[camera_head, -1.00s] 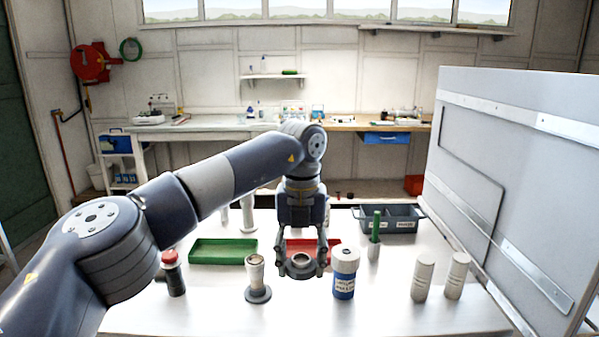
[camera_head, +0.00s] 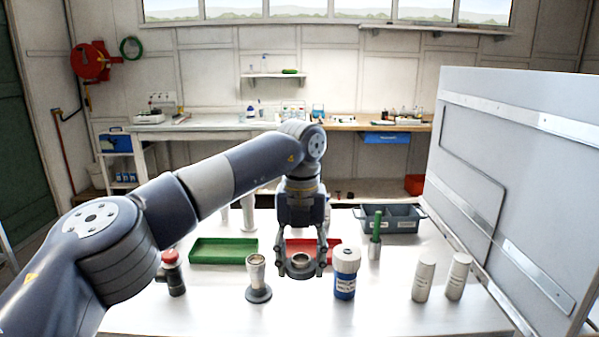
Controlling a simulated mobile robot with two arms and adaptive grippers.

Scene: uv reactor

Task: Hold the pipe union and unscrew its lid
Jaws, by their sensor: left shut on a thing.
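My left gripper (camera_head: 301,262) points down over the front middle of the white table. Its fingers are shut on a round dark grey part with a lighter open metal ring on top (camera_head: 301,259), which looks like the pipe union. I cannot tell a separate lid on it, or whether it touches the table. A metal pipe piece on a dark round flange (camera_head: 257,279) stands upright just left of it, apart from the gripper. My right gripper is not in view.
A blue-and-white bottle (camera_head: 345,272) stands close to the right of the gripper. Green (camera_head: 223,251) and red (camera_head: 325,247) trays lie behind. A red-capped bottle (camera_head: 173,273), two pale cylinders (camera_head: 423,277) and a grey divided bin (camera_head: 400,218) are around. A large grey panel (camera_head: 520,180) bounds the right.

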